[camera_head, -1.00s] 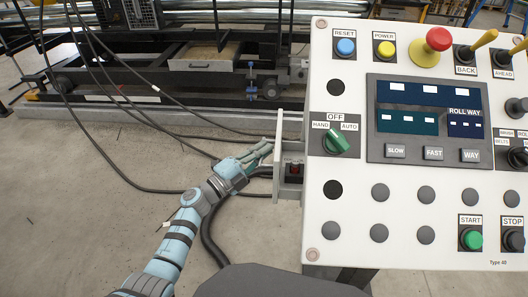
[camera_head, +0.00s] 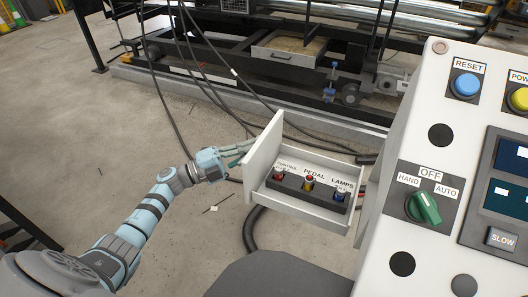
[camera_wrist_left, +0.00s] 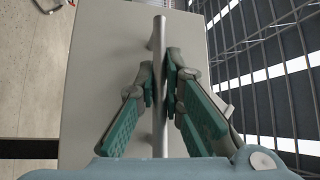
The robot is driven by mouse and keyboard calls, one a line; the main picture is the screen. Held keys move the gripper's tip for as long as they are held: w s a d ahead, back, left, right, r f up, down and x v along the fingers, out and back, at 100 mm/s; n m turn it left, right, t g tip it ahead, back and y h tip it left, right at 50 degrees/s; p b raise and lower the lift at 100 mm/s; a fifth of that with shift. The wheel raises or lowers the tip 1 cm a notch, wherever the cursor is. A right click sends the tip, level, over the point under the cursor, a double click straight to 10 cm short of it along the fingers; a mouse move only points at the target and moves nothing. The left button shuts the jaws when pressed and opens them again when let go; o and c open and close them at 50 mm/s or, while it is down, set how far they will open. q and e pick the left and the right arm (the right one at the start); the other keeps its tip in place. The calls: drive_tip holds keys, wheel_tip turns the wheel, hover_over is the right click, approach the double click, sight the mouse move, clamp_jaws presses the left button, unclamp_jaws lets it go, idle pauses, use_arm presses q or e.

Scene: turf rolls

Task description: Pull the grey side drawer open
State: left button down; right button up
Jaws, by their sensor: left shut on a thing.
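The grey side drawer (camera_head: 306,207) stands well out from the left side of the control panel in the head view. Inside it is a dark strip with several switches, labelled control, pedal and lamps. Its front panel (camera_head: 264,147) faces left and also fills the middle of the left wrist view (camera_wrist_left: 105,75). My left gripper (camera_head: 240,150) is at the outer face of that panel. In the left wrist view its green-padded fingers (camera_wrist_left: 160,85) are closed on both sides of the drawer's bar handle (camera_wrist_left: 160,125). My right gripper is not in view.
The white control panel (camera_head: 405,140) with buttons and a green knob takes up the right side. Dark cables (camera_head: 180,110) run over the concrete floor behind the drawer. Machine framing (camera_head: 330,95) stands at the back. The floor left of my arm is mostly clear.

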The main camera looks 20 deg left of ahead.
use_arm(q)
drive_tip(key=shift+a, duration=0.4)
drive_tip(key=c, duration=1.7)
unclamp_jaws()
drive_tip(key=v, duration=1.2)
drive_tip(key=shift+d, duration=0.1)
